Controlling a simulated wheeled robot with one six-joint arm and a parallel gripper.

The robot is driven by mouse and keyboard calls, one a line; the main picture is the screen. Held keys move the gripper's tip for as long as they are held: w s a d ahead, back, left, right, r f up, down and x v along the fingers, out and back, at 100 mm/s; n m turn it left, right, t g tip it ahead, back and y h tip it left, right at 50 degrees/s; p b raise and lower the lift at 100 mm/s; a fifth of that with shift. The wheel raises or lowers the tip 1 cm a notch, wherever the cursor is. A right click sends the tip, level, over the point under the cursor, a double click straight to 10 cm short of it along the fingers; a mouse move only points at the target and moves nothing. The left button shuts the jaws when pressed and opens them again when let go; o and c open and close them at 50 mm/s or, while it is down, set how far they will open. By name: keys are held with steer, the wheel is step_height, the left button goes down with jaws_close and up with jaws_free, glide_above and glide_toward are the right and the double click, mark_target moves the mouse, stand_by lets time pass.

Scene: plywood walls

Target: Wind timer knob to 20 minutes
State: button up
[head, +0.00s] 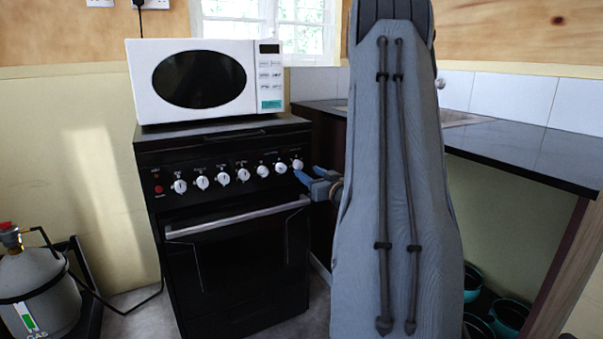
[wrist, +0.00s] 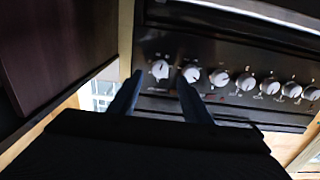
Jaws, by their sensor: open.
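The black stove (head: 230,215) carries a row of several white knobs on its front panel; their labels are too small to read. I cannot tell by marking which is the timer knob. The rightmost knob (head: 297,164) is the one nearest my gripper (head: 309,175), whose blue fingers are open just right of and below it. In the wrist view, which looks upside down, the end knob (wrist: 160,68) shows between and beyond the spread fingertips of my gripper (wrist: 158,80). The fingers look apart from the knob, with nothing held. The neighbouring knob (wrist: 191,74) is close to one fingertip.
A white microwave (head: 200,82) stands on the stove. The oven handle (head: 238,218) runs below the knobs. A dark countertop (head: 515,148) is on the right, with teal pots (head: 508,316) beneath. A gas cylinder (head: 38,290) stands at the left. My grey arm hides the middle right.

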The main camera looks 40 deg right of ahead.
mark_target(300, 167)
steer(key=shift+b+x, duration=0.35)
steer(key=shift+x, duration=2.45)
steer(key=shift+s, duration=0.1)
steer(key=c, duration=1)
steer(key=shift+c, duration=0.2)
steer(key=o, duration=1)
steer(key=shift+o, duration=0.2)
steer(key=p+v, duration=0.1)
steer(key=v, duration=0.6)
steer(key=shift+s, duration=0.35)
steer(key=shift+a, duration=0.1)
